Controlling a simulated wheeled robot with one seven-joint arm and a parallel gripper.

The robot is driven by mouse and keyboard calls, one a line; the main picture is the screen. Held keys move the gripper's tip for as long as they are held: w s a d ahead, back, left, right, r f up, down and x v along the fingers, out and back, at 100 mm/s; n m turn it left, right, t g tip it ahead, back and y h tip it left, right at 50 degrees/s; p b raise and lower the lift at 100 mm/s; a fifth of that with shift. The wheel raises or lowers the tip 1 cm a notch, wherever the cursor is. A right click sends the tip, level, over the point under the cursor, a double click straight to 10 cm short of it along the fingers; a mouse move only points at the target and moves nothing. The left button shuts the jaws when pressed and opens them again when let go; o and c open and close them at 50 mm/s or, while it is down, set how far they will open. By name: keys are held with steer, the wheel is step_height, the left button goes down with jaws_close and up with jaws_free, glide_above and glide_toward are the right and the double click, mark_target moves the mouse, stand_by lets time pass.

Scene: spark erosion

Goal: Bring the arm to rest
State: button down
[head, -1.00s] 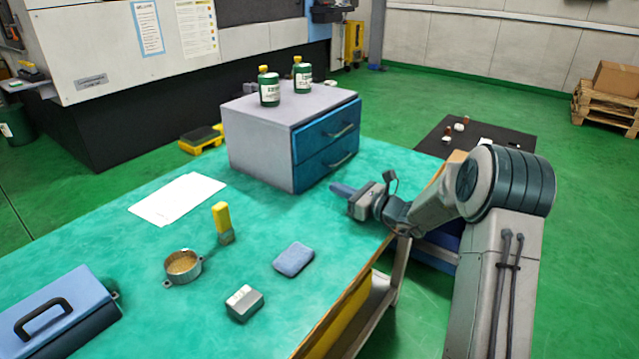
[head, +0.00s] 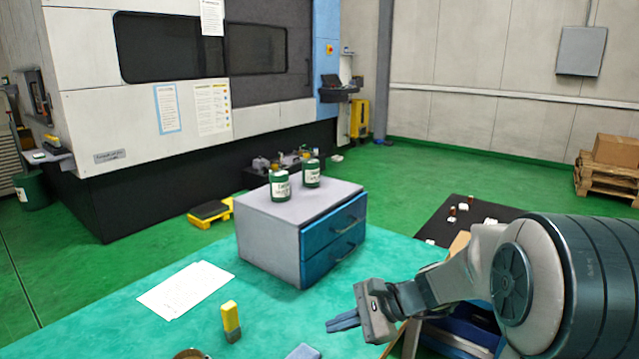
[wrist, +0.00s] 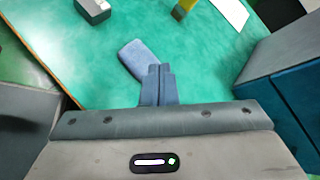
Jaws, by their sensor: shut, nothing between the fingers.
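My gripper (head: 343,323) is held out over the right edge of the green table (head: 205,330), in front of the drawer cabinet. Its two blue-grey fingers lie together with nothing between them. In the wrist view the shut fingers (wrist: 158,84) point towards a blue pad (wrist: 140,58), which lies flat on the table; the fingertips overlap its near end in the picture. My arm reaches in from the right of the head view, its elbow bent.
A grey cabinet (head: 268,250) with blue drawers (head: 333,236) stands close beyond my gripper, two green bottles (head: 281,188) on top.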

steer(key=s+d+r+n+h+p, duration=0.4)
steer(key=s+d+r+n+h, duration=0.1)
steer(key=s, duration=0.4)
steer(key=s+d+r+n+h+p, duration=0.4)
steer(key=s+d+r+n+h, duration=0.1)
steer(key=s+n, duration=0.3)
steer(key=shift+s+d+r+t+h+p, duration=0.3)
steer(key=shift+s+d+r+h+p, duration=0.15)
steer(key=shift+s, duration=0.2)
